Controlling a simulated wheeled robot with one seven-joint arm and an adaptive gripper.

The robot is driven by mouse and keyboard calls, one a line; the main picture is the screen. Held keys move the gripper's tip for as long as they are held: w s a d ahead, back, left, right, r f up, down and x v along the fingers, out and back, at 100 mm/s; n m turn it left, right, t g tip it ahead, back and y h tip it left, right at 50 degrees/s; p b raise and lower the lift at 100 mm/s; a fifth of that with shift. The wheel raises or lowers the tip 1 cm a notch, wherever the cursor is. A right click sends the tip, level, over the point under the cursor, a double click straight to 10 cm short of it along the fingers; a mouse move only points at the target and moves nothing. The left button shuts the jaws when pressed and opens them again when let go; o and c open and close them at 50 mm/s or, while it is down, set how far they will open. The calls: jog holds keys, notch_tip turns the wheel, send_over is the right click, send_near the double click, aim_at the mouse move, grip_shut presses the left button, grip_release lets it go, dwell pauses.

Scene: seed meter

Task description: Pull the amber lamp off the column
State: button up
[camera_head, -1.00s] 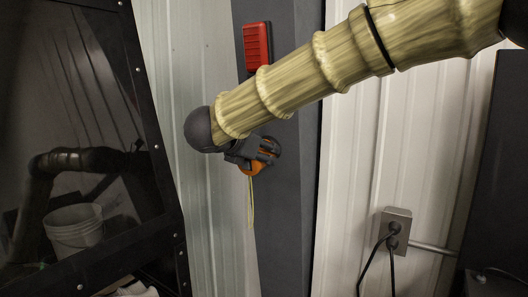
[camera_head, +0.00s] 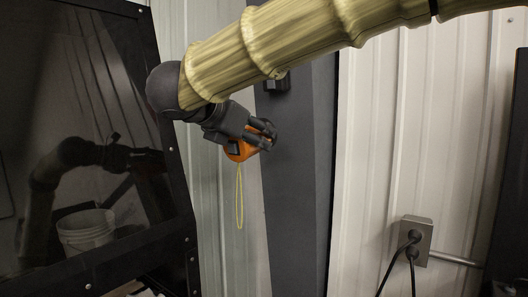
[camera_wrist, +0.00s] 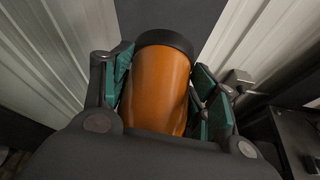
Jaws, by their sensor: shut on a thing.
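The amber lamp (camera_head: 238,151) is an orange rounded body with a thin yellow cord loop hanging below it. My gripper (camera_head: 264,135) is shut on it. In the wrist view the orange body (camera_wrist: 158,88) sits between the green finger pads, with a black rim at its far end. The dark grey column (camera_head: 302,190) stands behind and to the right of the lamp. The lamp now overlaps the column's left edge and the wall, and seems to stand off the column. Any gap at its far end is hard to judge.
A small dark fitting (camera_head: 277,84) shows on the column under my arm. A black framed dark panel (camera_head: 95,130) is close on the left. A grey outlet box (camera_head: 416,240) with black cables is on the corrugated wall at right.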

jog(key=v, duration=0.3)
jog(key=shift+s+r+b, duration=0.25)
jog(key=shift+b, duration=0.15)
jog(key=shift+s+a+f+b, duration=0.2)
jog(key=shift+s+a+b, duration=0.55)
jog(key=shift+s, duration=0.25)
jog(key=shift+s+a+f+b, duration=0.15)
jog(key=shift+s+a+b, duration=0.6)
jog(key=shift+s, duration=0.3)
jog(key=shift+d, duration=0.1)
